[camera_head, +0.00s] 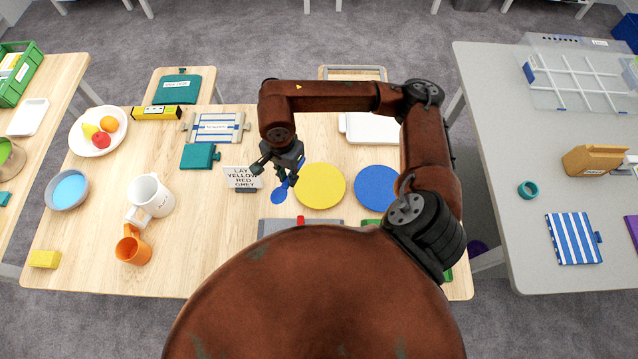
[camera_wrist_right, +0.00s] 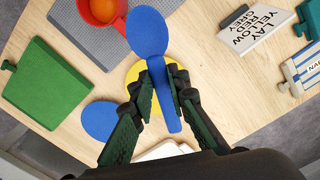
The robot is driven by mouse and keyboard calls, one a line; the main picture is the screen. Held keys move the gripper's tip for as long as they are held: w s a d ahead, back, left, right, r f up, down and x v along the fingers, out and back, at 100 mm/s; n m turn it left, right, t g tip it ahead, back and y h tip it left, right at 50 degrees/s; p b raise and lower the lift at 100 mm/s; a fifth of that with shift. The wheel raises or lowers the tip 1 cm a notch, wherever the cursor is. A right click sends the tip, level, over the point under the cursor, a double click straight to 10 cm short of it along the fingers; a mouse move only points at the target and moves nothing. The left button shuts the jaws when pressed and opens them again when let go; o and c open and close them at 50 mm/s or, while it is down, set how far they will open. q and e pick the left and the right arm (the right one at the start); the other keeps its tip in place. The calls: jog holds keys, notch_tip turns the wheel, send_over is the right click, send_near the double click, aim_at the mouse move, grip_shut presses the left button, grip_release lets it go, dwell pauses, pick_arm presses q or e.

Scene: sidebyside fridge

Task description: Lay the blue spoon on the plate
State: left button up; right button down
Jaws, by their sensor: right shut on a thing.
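The blue spoon (camera_head: 279,194) is held in my right gripper (camera_head: 282,168), over the wooden table left of the yellow disc. In the right wrist view, the gripper (camera_wrist_right: 162,78) is shut on the handle of the spoon (camera_wrist_right: 148,34), and the bowl points away from the fingers. I cannot tell the exact height of the spoon above the table. A round white plate (camera_head: 78,138) stands at the table's far left with a yellow pear, an orange and a red apple on it. My left gripper is not in view.
A yellow disc (camera_head: 320,186) and a blue disc (camera_head: 376,188) lie near the gripper. A small sign (camera_head: 241,178) stands just left of it. A white mug (camera_head: 152,195), orange mug (camera_head: 133,246) and bowl (camera_head: 68,189) stand left. My arm hides part of a white board (camera_head: 371,128).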

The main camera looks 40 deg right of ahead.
jog(key=s+d+f+m, duration=0.1)
jog(key=s+f+m, duration=0.15)
jog(key=m, duration=0.95)
jog(key=s+d+f+m, duration=0.15)
jog(key=s+m, duration=0.25)
jog(key=m, duration=2.4)
send_near(321, 185)
jog(key=shift+s+a, duration=0.4)
jog(key=shift+w+d+f, duration=0.2)
jog(key=shift+f, duration=0.2)
jog(key=shift+w+f, duration=0.1)
jog(key=shift+f, duration=1.55)
